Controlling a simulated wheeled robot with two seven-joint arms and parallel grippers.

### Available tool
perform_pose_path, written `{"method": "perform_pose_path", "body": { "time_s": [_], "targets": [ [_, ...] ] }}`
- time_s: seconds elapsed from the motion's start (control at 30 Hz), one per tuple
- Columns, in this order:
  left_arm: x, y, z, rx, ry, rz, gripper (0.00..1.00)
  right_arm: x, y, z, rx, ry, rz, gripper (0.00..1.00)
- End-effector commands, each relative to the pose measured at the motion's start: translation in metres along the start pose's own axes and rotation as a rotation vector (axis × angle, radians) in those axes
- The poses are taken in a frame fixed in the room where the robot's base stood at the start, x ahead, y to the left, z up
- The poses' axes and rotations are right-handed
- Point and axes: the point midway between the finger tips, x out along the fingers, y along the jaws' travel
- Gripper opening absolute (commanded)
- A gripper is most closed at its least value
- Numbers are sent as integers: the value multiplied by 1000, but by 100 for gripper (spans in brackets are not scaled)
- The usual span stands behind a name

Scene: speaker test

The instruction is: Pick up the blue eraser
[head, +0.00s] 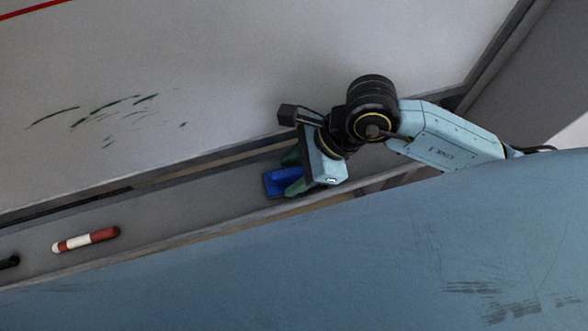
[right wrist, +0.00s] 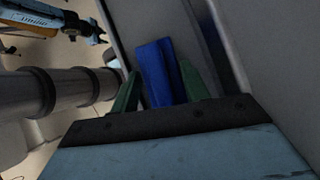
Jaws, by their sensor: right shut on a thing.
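The blue eraser (head: 279,182) lies at the whiteboard's grey tray (head: 190,205), in the head view near the middle. My right gripper (head: 292,172) reaches it from the right and is shut on it, with a green finger on either side. The right wrist view shows the eraser (right wrist: 160,72) between the two green fingers (right wrist: 158,90). Part of the eraser is hidden by the gripper. I cannot tell whether it still touches the tray.
A red and white marker (head: 86,240) lies in the tray at the left, with a black object (head: 9,262) at the left edge. The whiteboard (head: 220,70) with dark green strokes rises behind the tray. The tray between marker and eraser is clear.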

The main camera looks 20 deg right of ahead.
Motion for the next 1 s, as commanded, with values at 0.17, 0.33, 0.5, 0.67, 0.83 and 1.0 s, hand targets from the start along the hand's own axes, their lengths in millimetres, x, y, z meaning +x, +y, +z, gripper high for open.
{"method": "perform_pose_path", "body": {
  "time_s": [0.17, 0.33, 0.5, 0.67, 0.83, 1.0],
  "targets": [
    [2, 0, 0, 0, 1, 0, 36, -12, -1, 8, -3, -2, -4, 19],
    [5, 0, 0, -1, 1, 0, 36, -31, 0, 12, 0, 3, -2, 19],
    [12, 0, 0, -1, 2, 0, 36, -45, 0, -12, 0, 5, -3, 19],
    [19, 1, 0, -1, 2, 1, 36, -60, 0, -36, 1, 6, -3, 19],
    [28, 1, 1, -1, 2, 1, 36, -78, 0, -65, 2, 9, -2, 19],
    [35, 1, 2, 0, 2, 1, 36, -95, 1, -93, 4, 9, 1, 19]
  ]
}}
